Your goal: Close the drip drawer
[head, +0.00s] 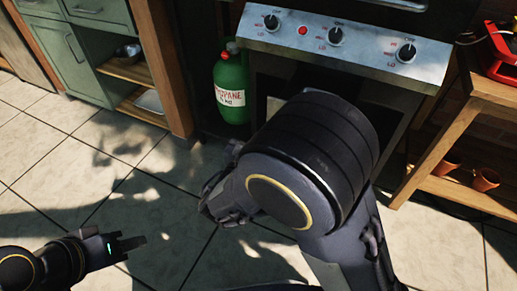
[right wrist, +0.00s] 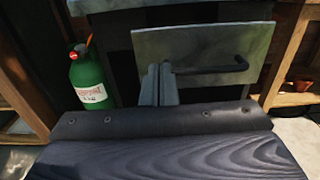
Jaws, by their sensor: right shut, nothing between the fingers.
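The drip drawer's grey metal front (right wrist: 235,45) shows in the right wrist view, with a dark bar handle (right wrist: 215,68) across it. The panel looks set forward of the dark cabinet; I cannot tell exactly how far. My right gripper (right wrist: 158,85) is shut and empty, its fingertips in front of the panel's left part, beside the handle's left end. I cannot tell whether they touch. In the head view my right arm hides most of the drawer. My left gripper (head: 128,243) is low at the left over the tiled floor, away from the drawer; its finger gap is unclear.
The grill's control panel (head: 340,40) with knobs is above. A green propane tank (head: 232,88) stands left of the drawer, and also shows in the wrist view (right wrist: 90,78). A wooden shelf (head: 455,190) with small pots (head: 485,179) is at right. Tiled floor at left is clear.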

